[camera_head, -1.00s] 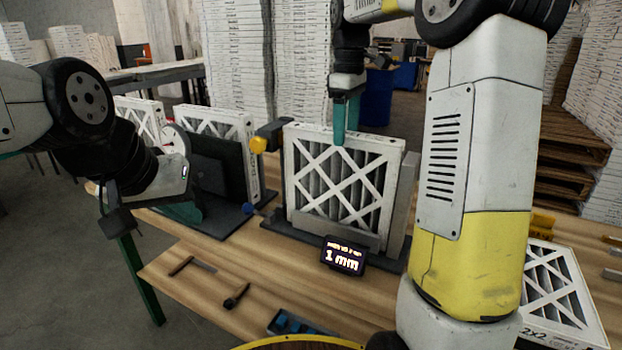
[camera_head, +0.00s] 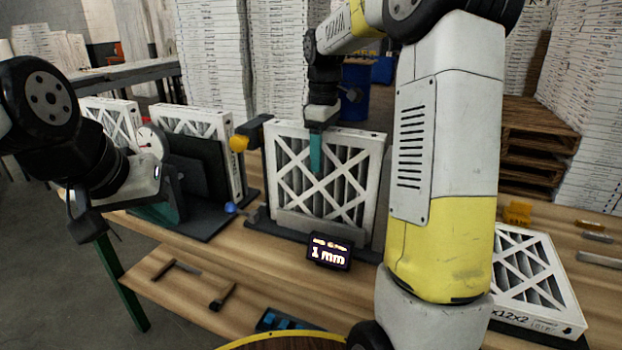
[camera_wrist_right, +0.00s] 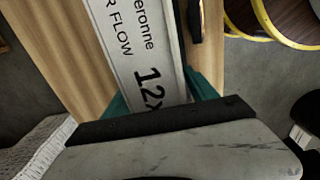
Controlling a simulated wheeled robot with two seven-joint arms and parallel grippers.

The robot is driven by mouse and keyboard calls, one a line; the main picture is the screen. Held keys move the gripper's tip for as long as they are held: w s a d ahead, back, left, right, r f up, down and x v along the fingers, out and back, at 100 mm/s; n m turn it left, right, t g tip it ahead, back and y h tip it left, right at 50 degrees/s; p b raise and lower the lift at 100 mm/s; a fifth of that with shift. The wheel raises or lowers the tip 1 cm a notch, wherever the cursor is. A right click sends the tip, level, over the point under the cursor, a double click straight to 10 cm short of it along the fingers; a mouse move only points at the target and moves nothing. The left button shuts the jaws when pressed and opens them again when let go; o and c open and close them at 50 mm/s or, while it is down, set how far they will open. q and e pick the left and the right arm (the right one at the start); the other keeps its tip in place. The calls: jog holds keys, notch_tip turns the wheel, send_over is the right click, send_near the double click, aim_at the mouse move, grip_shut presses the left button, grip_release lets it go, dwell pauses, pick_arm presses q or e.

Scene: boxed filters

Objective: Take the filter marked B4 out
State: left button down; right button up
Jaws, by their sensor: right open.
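A white-framed filter (camera_head: 290,188) with a crossed lattice front stands upright in a dark holder behind a small display reading 1 mm (camera_head: 329,252). My right gripper (camera_head: 316,152) is above its top edge, with one teal finger hanging in front of the lattice. In the right wrist view the open fingers (camera_wrist_right: 160,98) lie on either side of the filter's printed white edge (camera_wrist_right: 142,48). No B4 mark is readable on any filter. My left gripper (camera_head: 150,190) is at the left beside a dial gauge (camera_head: 151,142); its fingers are not clearly shown.
Two more filters (camera_head: 106,118) (camera_head: 217,125) stand at the left behind a dark plate. Another filter (camera_head: 525,275) lies on the right of the wooden table (camera_head: 190,290). Small tools lie in front.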

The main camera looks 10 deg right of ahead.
grip_shut()
jog(key=shift+r, duration=0.15)
notch_tip(320, 180, up, 7)
jog(key=shift+f, duration=0.15)
jog(key=s+a, duration=1)
jog(key=s, duration=0.5)
dwell(0.5)
